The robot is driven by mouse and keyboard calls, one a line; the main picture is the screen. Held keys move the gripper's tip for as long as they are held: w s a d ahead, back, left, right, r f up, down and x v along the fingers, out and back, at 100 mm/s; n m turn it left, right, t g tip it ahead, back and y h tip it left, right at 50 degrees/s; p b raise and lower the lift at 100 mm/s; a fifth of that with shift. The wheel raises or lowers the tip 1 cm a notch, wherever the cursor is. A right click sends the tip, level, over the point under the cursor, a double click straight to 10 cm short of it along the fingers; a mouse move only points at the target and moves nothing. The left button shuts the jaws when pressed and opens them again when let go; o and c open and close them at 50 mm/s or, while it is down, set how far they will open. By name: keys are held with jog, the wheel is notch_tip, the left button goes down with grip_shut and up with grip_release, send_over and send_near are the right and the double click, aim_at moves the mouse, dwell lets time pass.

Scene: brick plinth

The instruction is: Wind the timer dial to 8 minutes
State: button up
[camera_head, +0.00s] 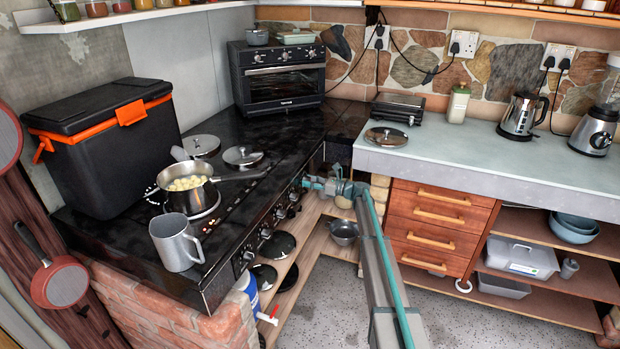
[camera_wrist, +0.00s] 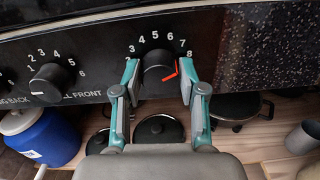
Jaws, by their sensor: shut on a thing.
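In the wrist view the timer dial (camera_wrist: 157,64) is a round black knob on the black front panel. White numbers up to 8 arc over it, with the 8 at its upper right. A red pointer mark shows at the dial's lower right, near the right finger, below the 8. My gripper (camera_wrist: 158,76) is shut on the dial, one teal finger on each side. In the head view my gripper (camera_head: 328,186) reaches the right end of the stove front, where the arm hides the dial.
Another black knob (camera_wrist: 49,83) sits left on the same panel. On the stove (camera_head: 262,130) stand a pot of food (camera_head: 230,175) and a grey mug (camera_head: 176,243). Drawers (camera_head: 437,216) are right of my arm. Pans and a blue container (camera_wrist: 42,137) are below.

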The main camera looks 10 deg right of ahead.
jog(key=shift+m+p, duration=0.45)
jog(key=shift+m, duration=0.15)
jog(key=o, duration=1.2)
jog(key=shift+c, duration=0.2)
jog(key=v, duration=1.2)
